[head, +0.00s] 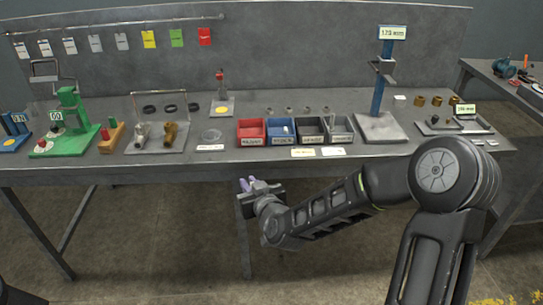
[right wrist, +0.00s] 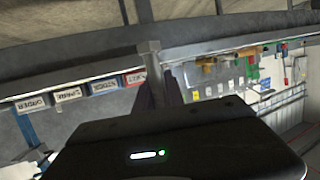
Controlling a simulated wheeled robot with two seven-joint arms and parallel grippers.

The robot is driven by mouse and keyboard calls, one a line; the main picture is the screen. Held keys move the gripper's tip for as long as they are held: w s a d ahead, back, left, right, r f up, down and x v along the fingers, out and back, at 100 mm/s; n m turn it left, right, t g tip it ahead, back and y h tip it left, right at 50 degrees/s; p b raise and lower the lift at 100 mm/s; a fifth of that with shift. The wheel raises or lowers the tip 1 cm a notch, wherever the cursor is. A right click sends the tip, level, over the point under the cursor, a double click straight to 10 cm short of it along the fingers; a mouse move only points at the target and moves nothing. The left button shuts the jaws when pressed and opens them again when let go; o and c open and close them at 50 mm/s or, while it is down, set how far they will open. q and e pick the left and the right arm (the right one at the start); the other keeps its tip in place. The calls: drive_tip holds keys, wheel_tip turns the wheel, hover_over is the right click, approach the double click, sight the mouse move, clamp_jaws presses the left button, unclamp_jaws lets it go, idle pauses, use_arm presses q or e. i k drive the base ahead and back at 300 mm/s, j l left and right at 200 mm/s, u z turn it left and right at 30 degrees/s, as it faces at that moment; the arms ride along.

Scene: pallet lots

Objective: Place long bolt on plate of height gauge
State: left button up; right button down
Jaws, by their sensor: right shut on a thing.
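The height gauge (head: 379,90) stands on the workbench right of centre, with a blue column, a grey arm and a display reading about 179 mm. Its pale plate (head: 382,127) looks bare. My right gripper (head: 248,185) is below and in front of the bench's front edge, well left of the gauge. It is shut on a grey metal piece, apparently the long bolt (right wrist: 153,62), which sticks up past the fingers in the right wrist view. My left gripper is out of view.
A red bin (head: 251,141), a blue bin and two dark bins line the front edge between gripper and gauge. A green press (head: 68,120) and a grey fixture stand left. A small-display stand (head: 465,109) and brass rings are right of the gauge.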

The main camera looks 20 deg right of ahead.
sight(379, 124)
drive_tip(key=k+l, duration=0.1)
drive_tip(key=l, duration=0.55)
drive_tip(key=k+l+z, duration=0.1)
drive_tip(key=l, duration=0.55)
drive_tip(key=k+l, duration=0.1)
drive_tip(key=l, duration=1.2)
drive_tip(key=k+z, duration=0.05)
drive_tip(key=k, duration=0.05)
